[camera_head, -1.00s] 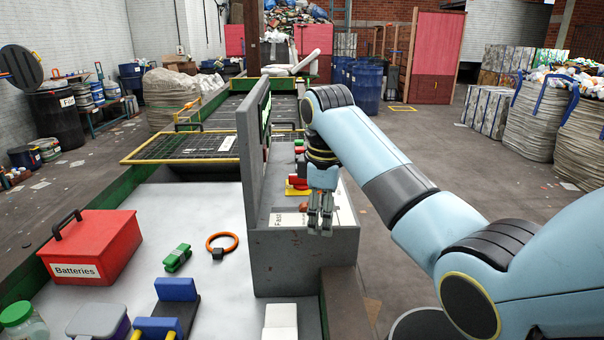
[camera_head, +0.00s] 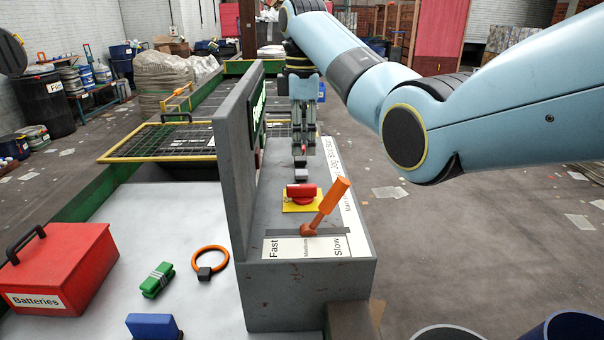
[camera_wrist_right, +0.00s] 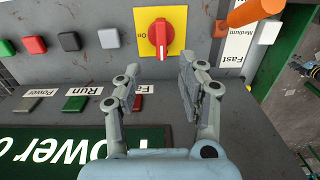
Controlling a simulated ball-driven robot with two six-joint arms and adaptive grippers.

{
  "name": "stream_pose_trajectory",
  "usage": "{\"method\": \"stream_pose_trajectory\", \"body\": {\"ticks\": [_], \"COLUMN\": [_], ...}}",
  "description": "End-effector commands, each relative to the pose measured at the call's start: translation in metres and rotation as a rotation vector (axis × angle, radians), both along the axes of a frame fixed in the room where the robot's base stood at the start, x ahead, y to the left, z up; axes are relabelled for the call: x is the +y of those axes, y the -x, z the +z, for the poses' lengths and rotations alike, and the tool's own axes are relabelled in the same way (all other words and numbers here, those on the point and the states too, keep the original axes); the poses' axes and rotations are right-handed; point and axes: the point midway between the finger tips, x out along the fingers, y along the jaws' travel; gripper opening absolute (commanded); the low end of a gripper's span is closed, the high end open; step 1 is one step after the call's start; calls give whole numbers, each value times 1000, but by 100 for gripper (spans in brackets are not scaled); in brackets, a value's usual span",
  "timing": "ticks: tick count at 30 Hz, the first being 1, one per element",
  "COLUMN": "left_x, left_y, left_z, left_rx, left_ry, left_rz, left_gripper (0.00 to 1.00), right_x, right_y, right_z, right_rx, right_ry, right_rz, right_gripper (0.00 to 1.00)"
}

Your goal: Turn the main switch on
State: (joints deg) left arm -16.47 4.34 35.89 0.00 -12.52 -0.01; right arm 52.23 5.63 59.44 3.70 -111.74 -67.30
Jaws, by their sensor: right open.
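The main switch is a red rotary knob (camera_head: 301,191) on a yellow plate (camera_head: 287,207), on top of the grey control console (camera_head: 310,290). My right gripper (camera_head: 303,150) points down above the console, beyond the knob in the head view. In the right wrist view its open, empty fingers (camera_wrist_right: 158,72) frame the space just below the knob, apart from it. My left gripper is out of view.
An orange lever (camera_head: 330,205) stands beside the switch, over the Fast–Medium–Slow scale. Several push buttons, including a red one (camera_wrist_right: 69,41), line the console. An upright panel (camera_head: 240,165) borders it on the left. A red Batteries box (camera_head: 75,265) stands on the belt.

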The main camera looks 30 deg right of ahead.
Motion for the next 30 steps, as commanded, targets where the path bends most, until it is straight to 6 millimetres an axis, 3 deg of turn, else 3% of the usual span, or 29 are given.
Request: {"method": "stream_pose_trajectory", "body": {"ticks": [5, 12, 18, 24, 30], "left_x": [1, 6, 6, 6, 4], "left_y": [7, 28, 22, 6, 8], "left_z": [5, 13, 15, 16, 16], "left_rx": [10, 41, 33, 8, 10], "left_ry": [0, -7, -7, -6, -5], "left_rz": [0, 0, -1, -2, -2], "left_gripper": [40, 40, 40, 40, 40], "right_x": [0, 0, 1, 1, 1], "right_y": [1, 1, 1, 1, 1], "right_z": [-19, -67, -97, -107, -107], "right_rx": [5, 4, 2, 0, 0], "right_ry": [-1, -1, -1, 0, 0], "right_rz": [1, 0, 0, 0, 0], "right_gripper": [40, 40, 40, 40, 40]}}
